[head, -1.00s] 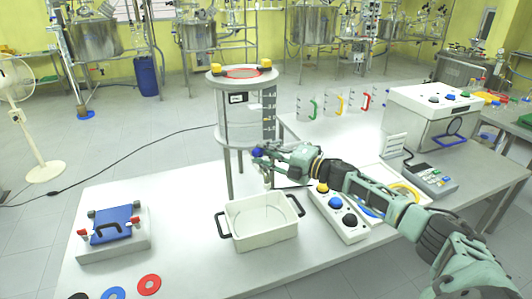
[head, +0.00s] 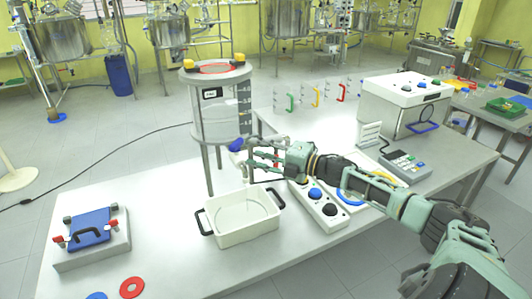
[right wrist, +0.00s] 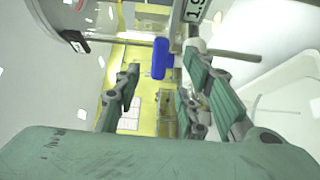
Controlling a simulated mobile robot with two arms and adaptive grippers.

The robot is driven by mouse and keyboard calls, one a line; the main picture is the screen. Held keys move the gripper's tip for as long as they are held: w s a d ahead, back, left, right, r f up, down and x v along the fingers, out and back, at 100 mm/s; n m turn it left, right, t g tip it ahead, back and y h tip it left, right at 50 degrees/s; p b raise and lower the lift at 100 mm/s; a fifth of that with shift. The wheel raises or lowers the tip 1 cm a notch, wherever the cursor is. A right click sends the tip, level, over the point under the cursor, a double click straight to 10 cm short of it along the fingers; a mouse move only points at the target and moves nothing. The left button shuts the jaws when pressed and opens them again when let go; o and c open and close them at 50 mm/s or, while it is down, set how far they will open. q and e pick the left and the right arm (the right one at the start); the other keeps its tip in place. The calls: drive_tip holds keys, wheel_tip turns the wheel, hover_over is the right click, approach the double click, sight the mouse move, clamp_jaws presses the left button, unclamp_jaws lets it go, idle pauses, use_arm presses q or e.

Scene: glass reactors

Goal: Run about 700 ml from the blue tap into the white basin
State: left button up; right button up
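The blue tap (head: 237,145) sits low on the front of a clear cylindrical tank (head: 214,122). The white basin (head: 208,224) with black handles stands on the table below and in front of it; I see no clear stream or liquid in it. My right gripper (head: 251,161) is just right of the tap. In the right wrist view the blue tap handle (right wrist: 159,58) shows upright beyond the gap between the spread fingers of the right gripper (right wrist: 160,92), which hold nothing. My left gripper is out of view.
A button box (head: 330,213) stands right of the basin. A blue-topped device (head: 88,229) lies at the table's left. Measuring jugs (head: 316,97) with coloured handles stand behind, near a white cabinet (head: 400,92). The table between the device and the basin is clear.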

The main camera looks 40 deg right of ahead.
drive_tip(key=shift+v, duration=1.25)
idle(1.1)
